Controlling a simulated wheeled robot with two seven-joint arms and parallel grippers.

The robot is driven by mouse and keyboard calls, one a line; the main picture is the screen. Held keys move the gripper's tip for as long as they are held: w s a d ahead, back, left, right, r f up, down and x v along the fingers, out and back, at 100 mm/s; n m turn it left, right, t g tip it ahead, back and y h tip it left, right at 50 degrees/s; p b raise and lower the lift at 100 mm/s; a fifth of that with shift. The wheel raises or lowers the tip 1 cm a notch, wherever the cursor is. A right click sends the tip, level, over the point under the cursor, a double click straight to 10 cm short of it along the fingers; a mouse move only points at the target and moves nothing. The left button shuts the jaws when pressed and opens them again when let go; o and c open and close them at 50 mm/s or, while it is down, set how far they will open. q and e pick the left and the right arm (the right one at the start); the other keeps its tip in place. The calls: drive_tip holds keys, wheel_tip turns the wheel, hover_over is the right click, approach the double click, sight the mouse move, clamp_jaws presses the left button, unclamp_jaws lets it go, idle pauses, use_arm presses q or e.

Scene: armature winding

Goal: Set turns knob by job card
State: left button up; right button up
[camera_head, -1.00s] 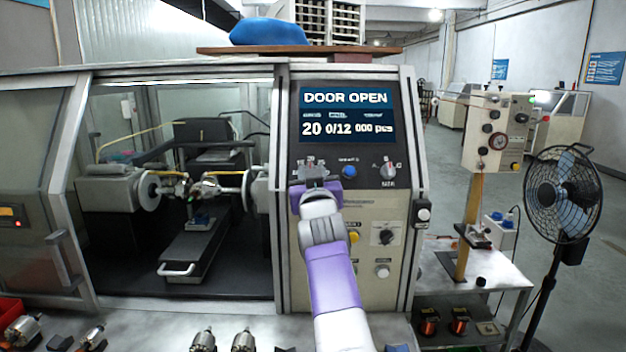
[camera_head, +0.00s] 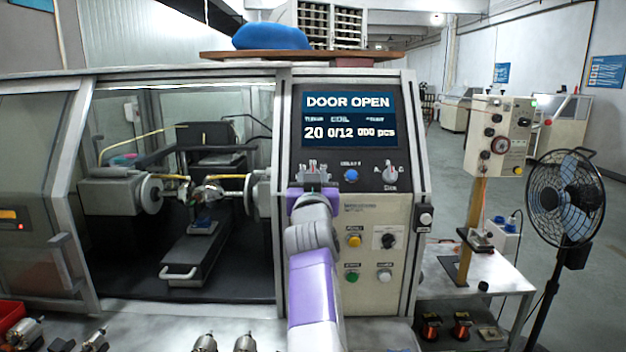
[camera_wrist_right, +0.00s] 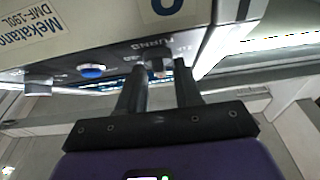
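The turns knob (camera_wrist_right: 159,66) is on the machine's control panel, below the screen (camera_head: 348,116). In the right wrist view it sits between the fingertips of my right gripper (camera_wrist_right: 159,74), near an upside-down "TURNS" label. The screen reads "DOOR OPEN", "20", "0/12" and "000 pcs". My left gripper is out of view. I cannot make out a job card.
A blue button (camera_head: 351,174) and another selector knob (camera_head: 390,173) are right of my gripper. Yellow (camera_head: 354,240) and green (camera_head: 352,277) buttons sit lower. The winding bay (camera_head: 215,279) stands open at left. A fan (camera_head: 563,198) stands at right.

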idle(0.3)
drive_tip(key=s+f+b, duration=0.1)
drive_tip(key=s+b, duration=0.2)
drive_tip(key=s, duration=0.4)
drive_tip(key=shift+s+f, duration=0.2)
